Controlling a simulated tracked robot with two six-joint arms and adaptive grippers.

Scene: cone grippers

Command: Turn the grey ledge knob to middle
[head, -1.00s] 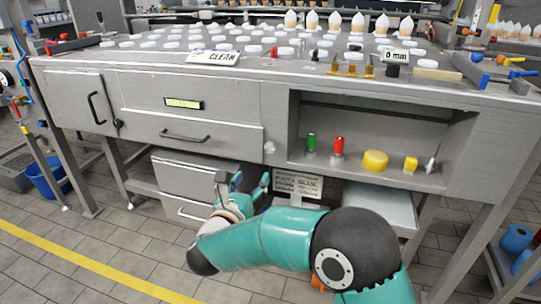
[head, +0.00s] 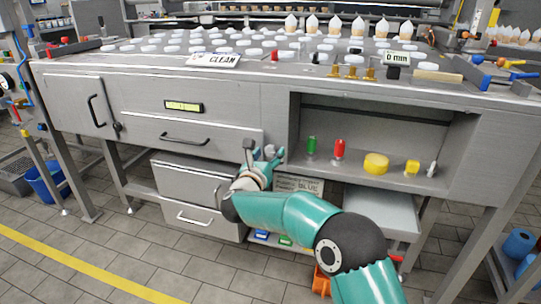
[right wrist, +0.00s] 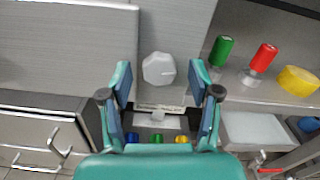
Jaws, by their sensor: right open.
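The grey ledge knob (right wrist: 158,69) is a faceted pale knob on the front of the bench, left of the open shelf. In the right wrist view it sits between and just beyond the fingertips, with a gap on each side. My right gripper (right wrist: 159,82) is open and empty, pointing at the knob. In the head view the right gripper (head: 264,154) is in front of the knob and largely covers it. The knob's pointing direction cannot be read. My left gripper is not in view.
The shelf holds a green cylinder (head: 311,146), a red cylinder (head: 338,149), a yellow disc (head: 376,163) and a small yellow piece (head: 412,167). A drawer handle (head: 185,139) juts out to the left. A sign (head: 300,185) hangs below the ledge.

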